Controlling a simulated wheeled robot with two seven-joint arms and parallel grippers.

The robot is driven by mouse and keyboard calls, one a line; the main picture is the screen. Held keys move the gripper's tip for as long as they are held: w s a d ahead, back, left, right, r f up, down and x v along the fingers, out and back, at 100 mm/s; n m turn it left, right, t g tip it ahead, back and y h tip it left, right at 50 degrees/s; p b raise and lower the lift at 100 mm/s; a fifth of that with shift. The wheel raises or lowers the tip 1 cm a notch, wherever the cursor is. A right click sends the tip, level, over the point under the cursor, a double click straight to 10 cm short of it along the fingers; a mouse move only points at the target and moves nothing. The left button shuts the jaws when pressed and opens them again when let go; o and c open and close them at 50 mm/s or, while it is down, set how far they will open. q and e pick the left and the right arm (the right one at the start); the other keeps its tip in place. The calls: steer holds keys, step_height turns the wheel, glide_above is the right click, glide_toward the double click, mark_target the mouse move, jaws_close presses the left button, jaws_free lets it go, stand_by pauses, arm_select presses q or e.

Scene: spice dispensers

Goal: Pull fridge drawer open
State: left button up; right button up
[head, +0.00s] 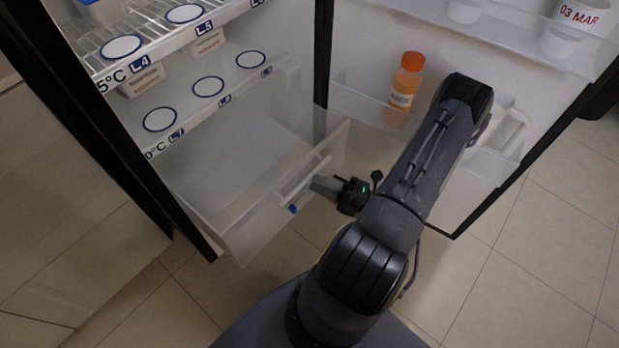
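The fridge drawer (248,229) is a clear bin at the bottom of the fridge. Its front panel sits forward of the shelf above, so it appears partly pulled out, and its inside looks empty. A pale bar handle (305,181) runs along the front panel. My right gripper (313,186) is at the outer side of this handle, its grey fingertips touching or very close to it. Whether the fingers are closed around the bar cannot be made out. A small blue piece (293,209) shows by the handle's near end. My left gripper is out of view.
The open fridge door (455,193) stands to the right, with an orange-capped bottle (404,90) and white cups (575,30) in its bins. Labelled shelves (185,132) with ring marks lie above the drawer. Tiled floor (530,255) is clear in front.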

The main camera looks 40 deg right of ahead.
steer(key=v, duration=0.3)
steer(key=shift+s+d+f, duration=0.1)
steer(key=shift+s+d, duration=0.05)
steer(key=shift+s, duration=0.2)
stand_by(0.3)
